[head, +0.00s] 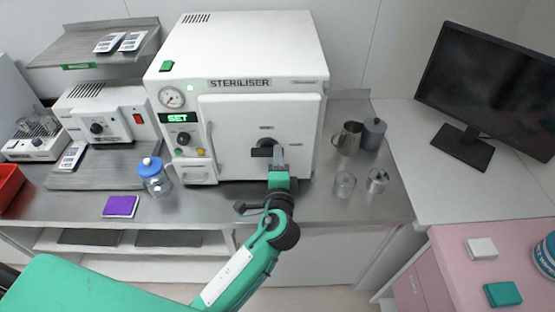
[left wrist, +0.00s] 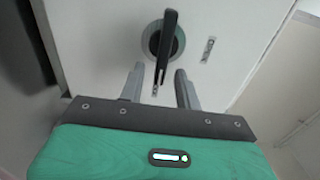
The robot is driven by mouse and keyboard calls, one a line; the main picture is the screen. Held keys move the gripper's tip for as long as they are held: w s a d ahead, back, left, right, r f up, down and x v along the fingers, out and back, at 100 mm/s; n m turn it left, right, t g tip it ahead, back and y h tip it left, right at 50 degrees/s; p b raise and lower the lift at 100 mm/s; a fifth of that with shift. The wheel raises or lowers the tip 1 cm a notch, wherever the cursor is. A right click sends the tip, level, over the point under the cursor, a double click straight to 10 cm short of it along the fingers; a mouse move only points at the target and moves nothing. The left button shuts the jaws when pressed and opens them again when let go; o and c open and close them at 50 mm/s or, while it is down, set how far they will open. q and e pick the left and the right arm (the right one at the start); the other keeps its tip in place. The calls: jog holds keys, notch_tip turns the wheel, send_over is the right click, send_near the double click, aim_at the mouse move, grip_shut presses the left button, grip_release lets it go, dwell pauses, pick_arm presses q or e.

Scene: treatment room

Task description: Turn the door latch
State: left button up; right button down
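The white steriliser (head: 248,60) stands on the steel counter with its door (head: 225,120) closed. The door latch (head: 262,151) is a black handle on a round hub on the door's front. In the left wrist view the latch (left wrist: 168,40) is a black bar lying along the picture's upright direction. My left gripper (head: 276,155) is at the latch. In the left wrist view its two grey fingers (left wrist: 158,85) are apart, with the bar's lower end between them. I cannot tell whether either finger touches the bar. My right gripper is not in view.
A blue-lidded jar (head: 154,178) and a purple pad (head: 121,206) are left of my arm. A metal jug (head: 348,138), a dark canister (head: 373,134) and glass cups (head: 345,184) stand right of the steriliser. A monitor (head: 490,85) is farther right.

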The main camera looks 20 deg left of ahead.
pick_arm(q)
jog(key=b+v, duration=0.4)
jog(key=v, duration=0.9)
jog(key=shift+s+b, duration=0.15)
jog(key=shift+b, duration=0.2)
